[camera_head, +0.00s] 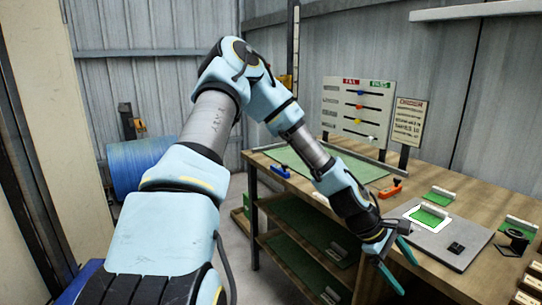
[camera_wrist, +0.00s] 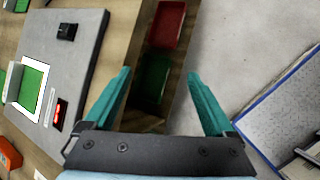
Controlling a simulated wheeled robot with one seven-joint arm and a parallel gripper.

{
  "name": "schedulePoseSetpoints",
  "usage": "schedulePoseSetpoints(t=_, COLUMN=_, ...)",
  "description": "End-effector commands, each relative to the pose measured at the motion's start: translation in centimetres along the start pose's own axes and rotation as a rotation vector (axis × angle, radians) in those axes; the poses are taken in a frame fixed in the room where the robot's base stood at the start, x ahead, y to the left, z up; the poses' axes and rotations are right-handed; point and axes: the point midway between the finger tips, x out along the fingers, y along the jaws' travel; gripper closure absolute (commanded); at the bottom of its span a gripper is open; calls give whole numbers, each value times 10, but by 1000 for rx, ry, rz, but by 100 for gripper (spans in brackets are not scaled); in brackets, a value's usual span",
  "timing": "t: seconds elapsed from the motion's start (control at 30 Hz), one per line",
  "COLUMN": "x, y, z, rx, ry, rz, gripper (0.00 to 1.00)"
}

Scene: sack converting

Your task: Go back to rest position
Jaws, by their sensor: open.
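My gripper (camera_head: 402,268) has teal fingers and hangs in front of the table's front edge in the head view. In the wrist view my gripper (camera_wrist: 160,88) has its fingers spread wide with nothing between them. My arm reaches out from the lower left and bends down toward the table. The wooden table (camera_head: 488,195) stands to the right, close beside the gripper. Behind the fingers, the wrist view shows the table edge, bins below and floor.
A grey plate (camera_head: 446,250) with a white-framed green patch lies on the table. A board with coloured sliders (camera_head: 358,105) and a sign (camera_head: 408,122) stand behind. A red bin (camera_wrist: 167,24) and a green bin (camera_wrist: 152,75) sit below. A blue drum (camera_head: 140,165) is at left.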

Motion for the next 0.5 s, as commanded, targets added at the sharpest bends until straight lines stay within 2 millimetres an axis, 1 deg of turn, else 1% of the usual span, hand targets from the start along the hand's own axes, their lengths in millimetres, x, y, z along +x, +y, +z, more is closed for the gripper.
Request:
schedulePoseSetpoints(t=0.03, x=-16, y=-12, z=-18, rx=75, ry=61, rz=-34, gripper=11)
schedulePoseSetpoints(t=0.07, x=-25, y=-20, z=-29, rx=120, ry=95, rz=-57, gripper=11)
schedulePoseSetpoints(t=0.1, x=-40, y=-30, z=-43, rx=180, ry=140, rz=-91, gripper=11)
schedulePoseSetpoints(t=0.17, x=-65, y=-46, z=-65, rx=264, ry=205, rz=-144, gripper=11)
schedulePoseSetpoints(t=0.2, x=-83, y=-56, z=-78, rx=317, ry=245, rz=-179, gripper=11)
schedulePoseSetpoints(t=0.27, x=-113, y=-70, z=-94, rx=389, ry=301, rz=-232, gripper=11)
schedulePoseSetpoints(t=0.3, x=-133, y=-80, z=-104, rx=433, ry=335, rz=-268, gripper=11)
schedulePoseSetpoints(t=0.37, x=-165, y=-95, z=-116, rx=494, ry=382, rz=-320, gripper=11)
schedulePoseSetpoints(t=0.4, x=-186, y=-105, z=-121, rx=529, ry=408, rz=-353, gripper=11)
schedulePoseSetpoints(t=0.47, x=-218, y=-119, z=-128, rx=576, ry=446, rz=-399, gripper=11)
schedulePoseSetpoints(t=0.5, x=-238, y=-129, z=-130, rx=604, ry=466, rz=-427, gripper=11)
